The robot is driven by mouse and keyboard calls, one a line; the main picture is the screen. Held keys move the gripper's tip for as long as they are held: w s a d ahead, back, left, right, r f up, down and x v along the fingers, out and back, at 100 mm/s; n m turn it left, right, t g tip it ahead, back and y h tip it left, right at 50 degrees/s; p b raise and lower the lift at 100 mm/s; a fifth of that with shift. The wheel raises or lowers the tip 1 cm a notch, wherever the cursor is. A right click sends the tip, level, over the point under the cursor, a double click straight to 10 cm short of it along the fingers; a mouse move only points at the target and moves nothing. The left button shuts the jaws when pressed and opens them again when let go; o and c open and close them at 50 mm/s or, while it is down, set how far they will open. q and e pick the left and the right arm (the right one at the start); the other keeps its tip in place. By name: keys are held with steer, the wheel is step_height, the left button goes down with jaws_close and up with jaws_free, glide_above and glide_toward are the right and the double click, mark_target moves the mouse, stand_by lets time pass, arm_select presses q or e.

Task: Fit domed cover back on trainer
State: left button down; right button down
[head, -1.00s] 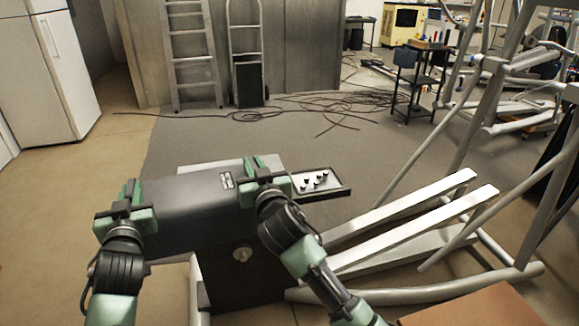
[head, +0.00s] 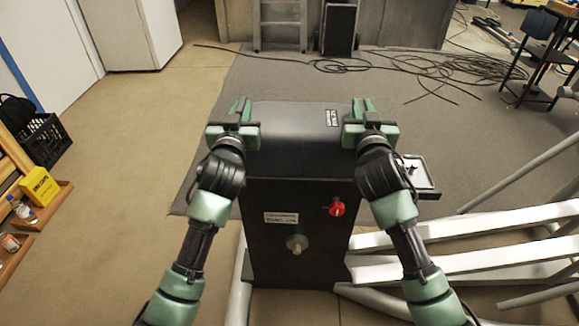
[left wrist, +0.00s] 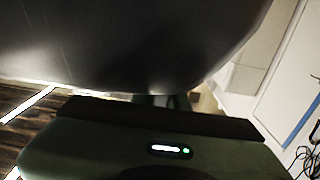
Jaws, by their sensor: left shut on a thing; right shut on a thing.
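The dark domed cover (head: 295,128) sits at the top of the trainer's black housing (head: 270,245) in the head view. My left gripper (head: 238,122) is shut on the cover's left end, and my right gripper (head: 367,122) is shut on its right end. The cover looks about level and lined up over the housing; whether it is fully seated I cannot tell. The housing's front carries a red knob (head: 337,207), a pale knob (head: 297,243) and a label (head: 281,218). In the left wrist view the cover (left wrist: 130,40) fills the upper part, close to the gripper.
The trainer's pale rails (head: 470,225) extend right. Cables (head: 400,65) lie on the mat behind. A black crate (head: 45,140) and a yellow box (head: 39,186) are at left. Floor left of the housing is clear.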

arm_select(q)
steer(key=shift+s+r, duration=0.15)
steer(key=shift+r, duration=0.05)
arm_select(e)
steer(key=shift+s+a+r, duration=0.15)
steer(key=shift+a+r, duration=0.1)
arm_select(q)
steer(key=shift+d, duration=0.1)
arm_select(e)
steer(key=shift+d, duration=0.2)
steer(key=shift+f, duration=0.1)
arm_select(q)
steer(key=shift+f, duration=0.25)
arm_select(e)
steer(key=shift+f, duration=0.15)
